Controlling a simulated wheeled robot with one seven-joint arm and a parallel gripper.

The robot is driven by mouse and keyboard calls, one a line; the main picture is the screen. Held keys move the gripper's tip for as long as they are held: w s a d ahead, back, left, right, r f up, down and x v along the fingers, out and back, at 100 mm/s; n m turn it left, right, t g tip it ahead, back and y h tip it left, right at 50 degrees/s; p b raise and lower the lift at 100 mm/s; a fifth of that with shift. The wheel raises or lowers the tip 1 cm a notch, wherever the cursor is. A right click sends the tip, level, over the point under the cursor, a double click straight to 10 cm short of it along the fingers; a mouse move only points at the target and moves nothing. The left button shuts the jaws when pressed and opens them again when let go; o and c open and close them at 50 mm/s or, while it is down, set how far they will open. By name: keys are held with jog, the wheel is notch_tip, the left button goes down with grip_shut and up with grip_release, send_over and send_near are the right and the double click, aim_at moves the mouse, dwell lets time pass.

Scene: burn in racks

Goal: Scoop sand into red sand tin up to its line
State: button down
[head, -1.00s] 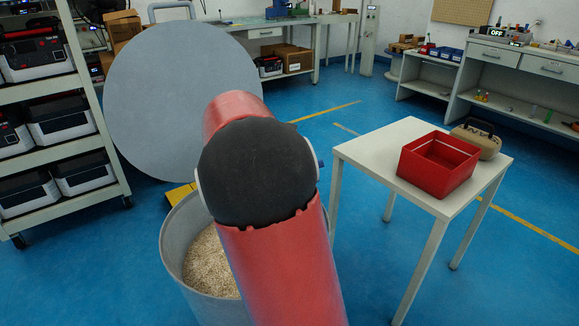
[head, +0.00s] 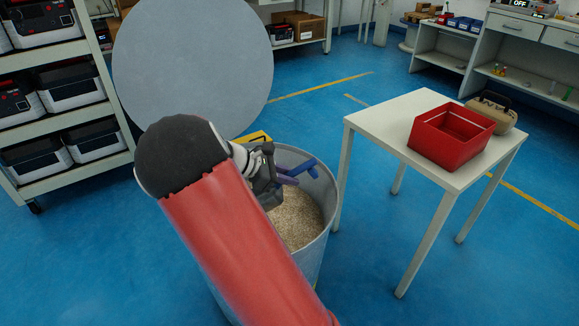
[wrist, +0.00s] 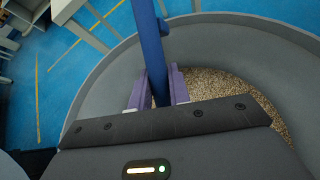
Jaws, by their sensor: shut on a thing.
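The red sand tin (head: 440,148) is an open square box on the small white table (head: 375,122) at the right. Its floor is mostly hidden by its front walls. The sand (head: 303,222) lies low in a round grey bin (head: 328,190) in front of me. My gripper (head: 284,181) is over the bin, left of the tin and table. In the wrist view, its purple fingers (wrist: 158,92) are shut on the blue handle of the scoop (wrist: 151,40). I cannot see the scoop's bowl clearly, or whether it holds sand.
A beige case with a handle (head: 494,112) stands behind the tin on the table. A large grey disc (head: 195,65) rises behind the bin. A rack of devices (head: 80,100) stands at the left. Blue floor (head: 400,75) is open behind the table.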

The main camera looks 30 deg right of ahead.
jog(key=f+b, duration=0.4)
jog(key=f, duration=0.1)
jog(key=shift+w+a+f, duration=0.1)
jog(key=shift+a+f, duration=0.1)
jog(key=shift+f, duration=0.1)
notch_tip(320, 180, up, 18)
jog(key=t+y+p, duration=0.3)
jog(key=y+p, duration=0.2)
send_over(279, 189)
jog(key=s+d, duration=0.2)
jog(key=d, duration=0.4)
jog(key=shift+s+a+f+m, duration=0.1)
jog(key=shift+s+a+m, duration=0.1)
jog(key=shift+m, duration=0.1)
jog(key=shift+w, duration=0.1)
